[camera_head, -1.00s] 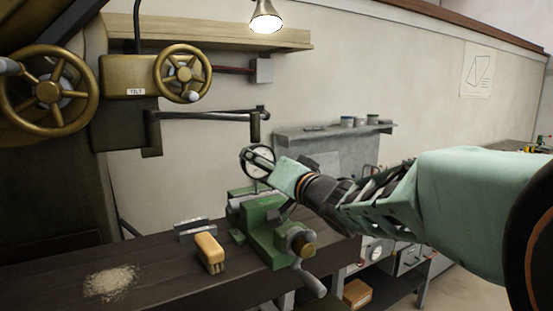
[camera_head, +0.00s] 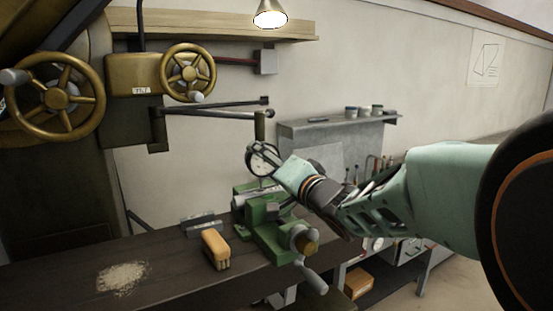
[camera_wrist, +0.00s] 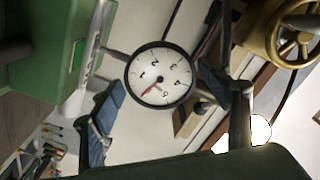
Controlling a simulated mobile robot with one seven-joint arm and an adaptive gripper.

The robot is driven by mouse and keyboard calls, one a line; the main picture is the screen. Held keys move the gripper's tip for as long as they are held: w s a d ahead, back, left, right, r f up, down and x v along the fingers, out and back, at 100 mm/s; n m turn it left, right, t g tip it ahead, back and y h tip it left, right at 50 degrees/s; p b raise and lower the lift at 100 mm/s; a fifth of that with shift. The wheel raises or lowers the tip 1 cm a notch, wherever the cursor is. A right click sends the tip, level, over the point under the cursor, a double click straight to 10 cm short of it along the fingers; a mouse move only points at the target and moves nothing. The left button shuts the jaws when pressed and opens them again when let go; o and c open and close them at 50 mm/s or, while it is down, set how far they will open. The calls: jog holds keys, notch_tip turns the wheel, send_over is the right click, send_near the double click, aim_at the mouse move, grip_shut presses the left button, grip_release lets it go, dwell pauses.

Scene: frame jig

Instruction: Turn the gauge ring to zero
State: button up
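The dial gauge (camera_head: 262,166) hangs below a jointed arm over the green vise in the head view. In the wrist view its round white face (camera_wrist: 165,70) has a black rim, dark digits and a red hand pointing to the lower left. The digits are too small to read surely. My gripper (camera_head: 262,153) is at the gauge and covers part of it in the head view. In the wrist view my gripper (camera_wrist: 160,100) has its two fingers apart, one on each side of the gauge. I cannot tell whether the pads touch its rim.
The green vise (camera_head: 266,238) stands below the gauge on the dark bench (camera_head: 165,255). A brush (camera_head: 215,248) and a pile of shavings (camera_head: 122,277) lie to its left. Brass handwheels (camera_head: 188,72) are at upper left. A grey shelf (camera_head: 300,130) stands behind.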

dwell(0.3)
jog(key=p+v, duration=0.1)
jog(key=v, duration=0.6)
jog(key=shift+r, duration=0.15)
jog(key=shift+a, duration=0.1)
